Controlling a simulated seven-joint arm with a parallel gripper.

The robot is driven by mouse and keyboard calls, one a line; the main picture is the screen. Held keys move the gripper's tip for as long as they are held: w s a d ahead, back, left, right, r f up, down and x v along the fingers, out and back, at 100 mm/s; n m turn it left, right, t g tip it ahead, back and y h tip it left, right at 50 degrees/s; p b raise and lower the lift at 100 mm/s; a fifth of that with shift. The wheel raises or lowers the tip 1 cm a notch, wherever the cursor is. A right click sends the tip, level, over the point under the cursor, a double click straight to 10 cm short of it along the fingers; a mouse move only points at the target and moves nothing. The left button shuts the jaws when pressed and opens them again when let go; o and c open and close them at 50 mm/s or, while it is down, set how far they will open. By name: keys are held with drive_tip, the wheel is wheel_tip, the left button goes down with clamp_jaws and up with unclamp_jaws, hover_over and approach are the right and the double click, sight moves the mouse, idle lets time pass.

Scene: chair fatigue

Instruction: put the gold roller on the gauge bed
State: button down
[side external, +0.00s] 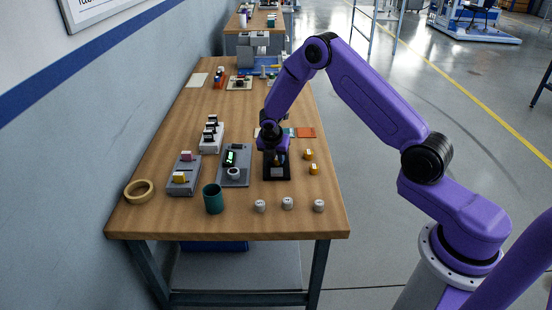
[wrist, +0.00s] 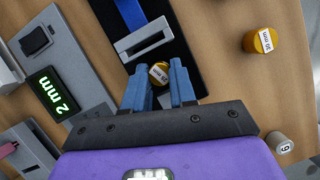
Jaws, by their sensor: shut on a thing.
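My gripper (wrist: 158,88) is shut on a gold roller (wrist: 159,72) with a white marked end, held between the two blue fingertips. In the side external view, my gripper (side external: 277,158) is low over a black plate (side external: 277,177), and the held roller is mostly hidden. The wrist view shows the black plate (wrist: 178,58) beneath the roller, with a grey slotted block (wrist: 140,38) just beyond it. I cannot tell whether the roller touches the plate. A grey gauge unit (side external: 236,180) stands left of the plate; its green display (wrist: 50,93) reads 2 mm. Which part is the gauge bed is not clear.
Two more gold rollers (side external: 308,154) (side external: 313,169) stand right of the plate. Several white-grey rollers (side external: 287,203) stand near the front edge. A teal cup (side external: 213,199), a tape ring (side external: 139,192) and a grey fixture (side external: 183,174) are at the left.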

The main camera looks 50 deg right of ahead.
drive_tip(key=shift+f, duration=0.35)
drive_tip(key=c, duration=1.2)
unclamp_jaws()
drive_tip(key=shift+f, duration=0.15)
